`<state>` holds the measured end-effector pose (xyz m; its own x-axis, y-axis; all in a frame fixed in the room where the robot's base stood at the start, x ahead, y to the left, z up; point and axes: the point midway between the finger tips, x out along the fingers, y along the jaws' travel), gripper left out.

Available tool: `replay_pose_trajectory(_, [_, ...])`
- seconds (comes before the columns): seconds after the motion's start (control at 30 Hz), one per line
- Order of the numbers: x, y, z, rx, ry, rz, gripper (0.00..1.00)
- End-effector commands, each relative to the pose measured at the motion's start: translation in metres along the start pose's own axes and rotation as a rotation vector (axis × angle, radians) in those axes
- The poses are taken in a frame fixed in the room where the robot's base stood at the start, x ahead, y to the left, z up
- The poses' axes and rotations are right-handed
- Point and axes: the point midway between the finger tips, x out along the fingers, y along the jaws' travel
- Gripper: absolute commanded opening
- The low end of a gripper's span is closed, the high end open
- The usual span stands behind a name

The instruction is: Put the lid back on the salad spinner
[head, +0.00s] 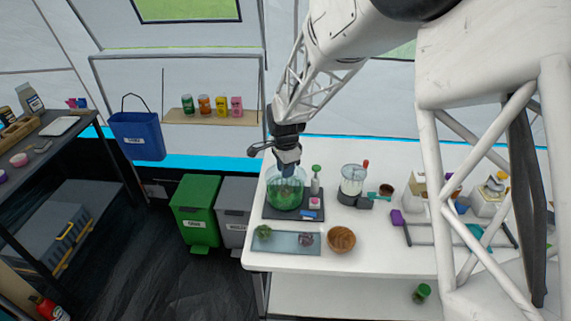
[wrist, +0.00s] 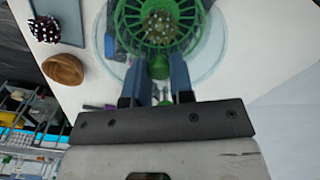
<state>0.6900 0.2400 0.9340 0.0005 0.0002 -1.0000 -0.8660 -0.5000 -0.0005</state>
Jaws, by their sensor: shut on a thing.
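The salad spinner (head: 285,194) is a clear bowl with a green basket inside, standing on a dark mat at the left of the white table. In the wrist view its green slatted basket (wrist: 130,22) lies beyond my fingers. My gripper (head: 287,170) points down over the spinner. In the wrist view my gripper (wrist: 157,72) is shut on a green knob (wrist: 158,67), which appears to belong to the clear lid (wrist: 207,62). The lid's pale round edge spreads around the basket. I cannot tell whether the lid rests on the bowl or hangs just above it.
A dark mat (head: 270,212) also carries a green-topped bottle (head: 315,181) and small items right of the spinner. A glass board (head: 283,242) and a wooden bowl (head: 341,239) are in front. A clear-jug appliance (head: 353,181) stands to the right.

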Motion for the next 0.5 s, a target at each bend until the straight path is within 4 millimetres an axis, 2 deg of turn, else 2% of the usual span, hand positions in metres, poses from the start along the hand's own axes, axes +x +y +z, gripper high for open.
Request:
replay_pose_trajectory(0.2, [0.016, 0.0, 0.0, 0.0, 0.0, 0.001, 0.0])
replay_pose_trajectory(0.5, [0.028, 0.0, 0.0, 0.0, 0.0, 0.001, 0.0])
